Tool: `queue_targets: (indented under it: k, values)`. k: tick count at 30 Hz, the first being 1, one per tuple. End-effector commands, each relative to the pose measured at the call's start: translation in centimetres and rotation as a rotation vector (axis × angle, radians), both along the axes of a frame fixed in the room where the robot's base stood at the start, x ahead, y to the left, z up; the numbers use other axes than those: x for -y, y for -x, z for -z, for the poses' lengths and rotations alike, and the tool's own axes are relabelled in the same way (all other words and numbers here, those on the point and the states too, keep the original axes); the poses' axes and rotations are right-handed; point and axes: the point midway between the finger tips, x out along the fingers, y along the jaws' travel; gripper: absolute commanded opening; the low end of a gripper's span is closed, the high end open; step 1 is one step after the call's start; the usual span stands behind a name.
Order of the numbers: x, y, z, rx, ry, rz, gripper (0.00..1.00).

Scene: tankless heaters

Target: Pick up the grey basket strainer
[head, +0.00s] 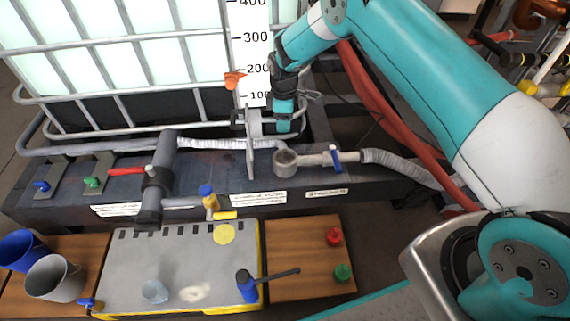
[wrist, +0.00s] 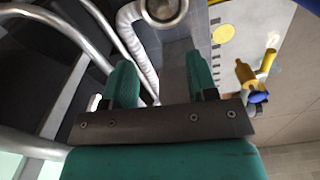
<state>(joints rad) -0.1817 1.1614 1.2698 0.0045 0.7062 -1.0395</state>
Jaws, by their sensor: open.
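The grey basket strainer appears to be the round, open-topped grey cup (head: 285,163) on the dark ledge, with a short side pipe and a blue-handled valve to its right. In the wrist view its round rim (wrist: 163,10) is at the top edge, partly cut off. My gripper (head: 268,128) is above the ledge, just up and left of the cup in the head view. In the wrist view my gripper (wrist: 162,80) has its two teal fingers wide apart, with nothing between them. The cup lies beyond the fingertips, apart from them.
A white tank (head: 150,50) in a metal cage stands behind the ledge. A pale hose (wrist: 143,50) runs close beside the cup. A worktop (head: 150,260) with tools lies in front.

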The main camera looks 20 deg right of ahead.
Motion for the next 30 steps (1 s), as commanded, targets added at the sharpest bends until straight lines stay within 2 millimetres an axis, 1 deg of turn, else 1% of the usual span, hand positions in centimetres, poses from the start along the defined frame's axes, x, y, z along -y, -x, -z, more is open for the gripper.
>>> queue_targets:
  k: [1, 3, 6, 9, 12, 18, 20, 24, 27, 30]
  values:
    - [0.0, 0.1, 1.8, -0.003, 0.0, 0.0, 0.53]
    - [0.0, 0.1, 3.5, -0.002, 0.0, 0.0, 0.53]
    - [0.0, 0.1, 5.6, -0.002, -0.001, 0.001, 0.53]
    - [0.0, 0.1, 7.2, -0.002, -0.001, 0.001, 0.53]
    - [0.0, 0.0, 8.1, 0.0, -0.001, 0.001, 0.53]
    - [0.0, 0.1, 9.1, -0.001, -0.001, 0.001, 0.53]
    - [0.1, 0.3, 9.8, -0.002, -0.001, 0.001, 0.53]
    - [0.2, 0.7, 12.2, -0.002, -0.001, 0.001, 0.53]
    - [0.2, 0.7, 13.5, -0.001, -0.001, 0.001, 0.53]
    - [0.2, 0.6, 13.8, 0.0, -0.001, 0.001, 0.53]
